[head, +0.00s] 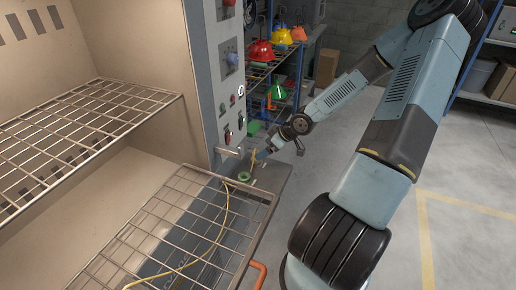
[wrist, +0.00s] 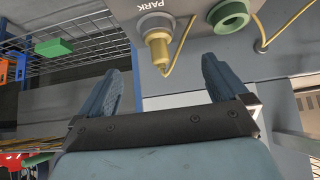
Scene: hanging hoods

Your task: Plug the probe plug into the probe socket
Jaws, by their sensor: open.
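The probe plug, a brass-yellow plug (wrist: 158,48) with a yellow cable, sits in a grey holder marked PARK in the wrist view. A green ring-shaped socket (wrist: 230,14), seemingly the probe socket, is to its right; a green ring also shows in the head view (head: 244,177). My gripper (wrist: 160,82) is open, with blue fingers spread left and right of the plug's line. The plug shows beyond the gap, and nothing is held. In the head view my gripper (head: 268,149) is small beside the hood's front post; contact with the plug cannot be told.
A grey control panel (head: 228,75) stands close to my gripper. Shelves with coloured funnels (head: 262,52) are behind. Open floor (head: 455,180) lies to the right.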

